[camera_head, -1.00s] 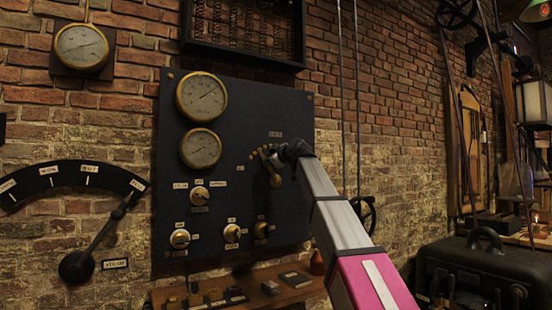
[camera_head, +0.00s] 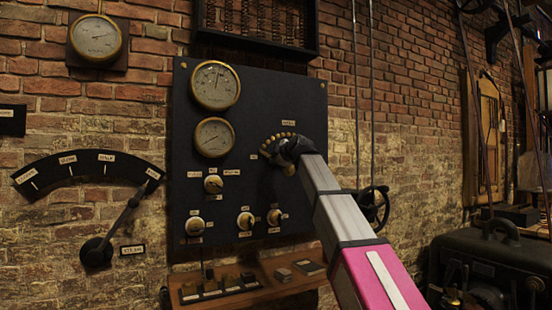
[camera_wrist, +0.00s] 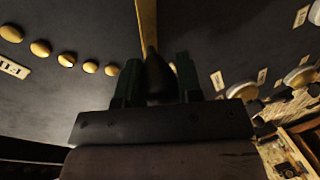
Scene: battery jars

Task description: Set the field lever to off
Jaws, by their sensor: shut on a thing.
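The field lever is on the dark panel, below an arc of brass studs (camera_head: 279,138). In the wrist view, its brass arm (camera_wrist: 147,22) runs up from a dark handle (camera_wrist: 157,72). My gripper (camera_head: 284,150) is in front of the lever and hides most of it in the head view; a brass part (camera_head: 289,170) shows just below. In the wrist view, my gripper (camera_wrist: 157,78) has its two green fingers on either side of the handle, shut on it. The studs (camera_wrist: 66,60) also show to the left there.
The panel (camera_head: 240,110) carries two gauges (camera_head: 215,86) and several small knobs (camera_head: 245,221). A wooden shelf (camera_head: 262,290) juts out below it. A big steam lever (camera_head: 122,222) is on the wall at left. A dark machine (camera_head: 490,262) stands at right.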

